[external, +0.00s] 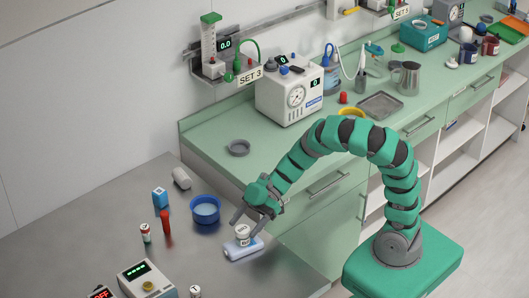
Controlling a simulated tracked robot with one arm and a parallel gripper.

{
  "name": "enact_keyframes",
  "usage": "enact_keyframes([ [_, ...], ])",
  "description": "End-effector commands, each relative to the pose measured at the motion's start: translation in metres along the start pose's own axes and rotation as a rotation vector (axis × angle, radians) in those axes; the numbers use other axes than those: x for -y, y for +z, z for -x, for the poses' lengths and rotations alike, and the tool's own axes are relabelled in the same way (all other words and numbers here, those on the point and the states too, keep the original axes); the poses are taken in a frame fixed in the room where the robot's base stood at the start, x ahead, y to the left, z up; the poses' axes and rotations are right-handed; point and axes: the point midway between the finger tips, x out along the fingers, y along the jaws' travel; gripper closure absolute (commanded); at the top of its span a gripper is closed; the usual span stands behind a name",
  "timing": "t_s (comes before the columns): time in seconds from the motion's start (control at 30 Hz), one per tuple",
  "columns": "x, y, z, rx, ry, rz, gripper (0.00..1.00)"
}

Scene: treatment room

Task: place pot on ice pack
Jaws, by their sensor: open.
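A small white pot (243,231) with a dark mark on its lid stands upright on the pale blue-white ice pack (232,252). The ice pack lies flat on the grey metal table. My gripper (246,225) reaches down from the upper right. Its fingers are open, one on each side of the pot near its top. I cannot tell whether either finger touches the pot.
A blue bowl (206,210) stands left of the pot. A device with a green display (147,278) is at front left.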

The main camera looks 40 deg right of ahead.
Motion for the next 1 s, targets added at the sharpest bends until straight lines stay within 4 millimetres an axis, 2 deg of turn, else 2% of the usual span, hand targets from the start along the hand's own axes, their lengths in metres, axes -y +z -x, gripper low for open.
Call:
enact_keyframes([
  [0.03, -0.002, -0.001, 0.011, 0.004, 0.006, -0.001, 0.37],
  [0.2, -0.002, 0.000, 0.038, 0.004, 0.005, -0.001, 0.37],
  [0.43, -0.001, 0.000, 0.067, 0.003, 0.004, 0.000, 0.37],
  [0.63, 0.000, 0.000, 0.078, 0.001, 0.001, -0.001, 0.37],
  [0.9, 0.000, 0.001, 0.079, 0.001, 0.000, -0.001, 0.37],
  [1.0, -0.008, -0.003, 0.081, 0.005, 0.028, 0.021, 0.37],
])
